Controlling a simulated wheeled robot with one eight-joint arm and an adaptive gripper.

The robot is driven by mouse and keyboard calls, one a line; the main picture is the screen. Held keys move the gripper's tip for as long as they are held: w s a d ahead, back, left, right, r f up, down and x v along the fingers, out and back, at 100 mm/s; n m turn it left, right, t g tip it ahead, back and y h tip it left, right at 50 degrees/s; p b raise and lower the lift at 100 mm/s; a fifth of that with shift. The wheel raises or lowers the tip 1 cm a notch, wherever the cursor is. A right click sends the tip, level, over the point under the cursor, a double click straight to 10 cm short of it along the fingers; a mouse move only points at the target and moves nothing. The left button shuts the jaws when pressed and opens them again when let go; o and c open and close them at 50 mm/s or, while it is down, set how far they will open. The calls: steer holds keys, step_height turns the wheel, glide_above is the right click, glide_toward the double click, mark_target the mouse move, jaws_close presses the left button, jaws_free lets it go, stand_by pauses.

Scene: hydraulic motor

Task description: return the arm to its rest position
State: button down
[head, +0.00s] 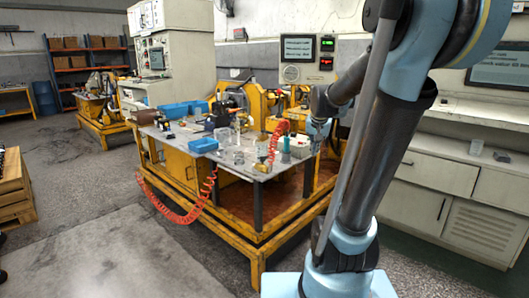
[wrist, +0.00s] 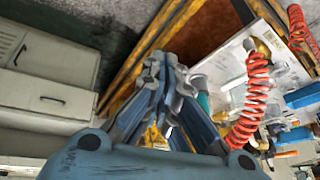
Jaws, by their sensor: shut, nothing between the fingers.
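My arm rises from its blue base at the right of the head view, and its far links fold over toward the workbench. My gripper (head: 319,130) hangs at the right end of the bench and is partly hidden by my arm. In the wrist view my gripper (wrist: 160,66) has its fingers closed together with nothing between them. Past the fingers, the wrist view shows the bench's yellow frame and brown lower shelf (wrist: 205,36). The bench top lies to the right of the fingers.
The yellow-framed workbench (head: 232,152) carries blue bins (head: 203,145), clear containers and small parts. A red coiled hose (head: 170,213) hangs off its front; another red coil (wrist: 257,92) shows in the wrist view. Cabinets (head: 440,165) stand at right.

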steer(key=s+f+n+g, duration=0.1)
steer(key=s+f, duration=0.3)
steer(key=s, duration=0.5)
steer(key=s+f+n+g, duration=0.1)
steer(key=s+f+n, duration=0.1)
steer(key=s+f, duration=0.3)
steer(key=s+a+f+n+g, duration=0.1)
steer(key=s+f, duration=0.3)
steer(key=s, duration=0.9)
steer(key=shift+s+f+n+y, duration=0.2)
steer(key=shift+f+n+y, duration=0.1)
steer(key=shift+n, duration=0.1)
steer(key=shift+a, duration=0.1)
steer(key=shift+w+f, duration=0.2)
steer(key=shift+w, duration=0.25)
